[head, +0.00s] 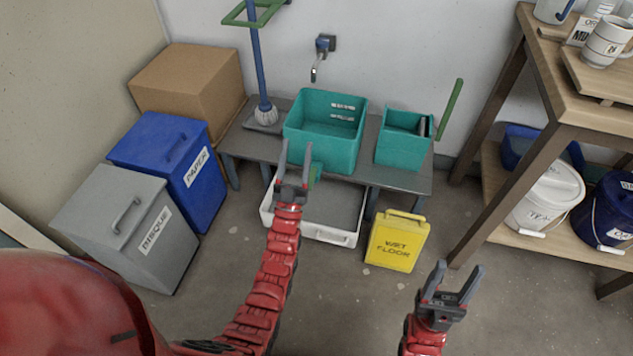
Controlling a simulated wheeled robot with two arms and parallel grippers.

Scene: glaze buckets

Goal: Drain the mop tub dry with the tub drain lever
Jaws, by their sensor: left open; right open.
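The large teal mop tub (345,148) stands on a low grey bench under a wall tap. Its inside shows only partly, and I cannot tell whether it holds water. A small green piece (315,174), possibly the drain lever, shows low at the tub's front, partly hidden by my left gripper. My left gripper (296,157) is open, its fingers pointing up in front of the tub's lower left front. I cannot tell whether it touches anything. My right gripper (459,272) is open and empty above the floor, right of the yellow sign.
A white tray (336,238) lies under the bench (400,179).

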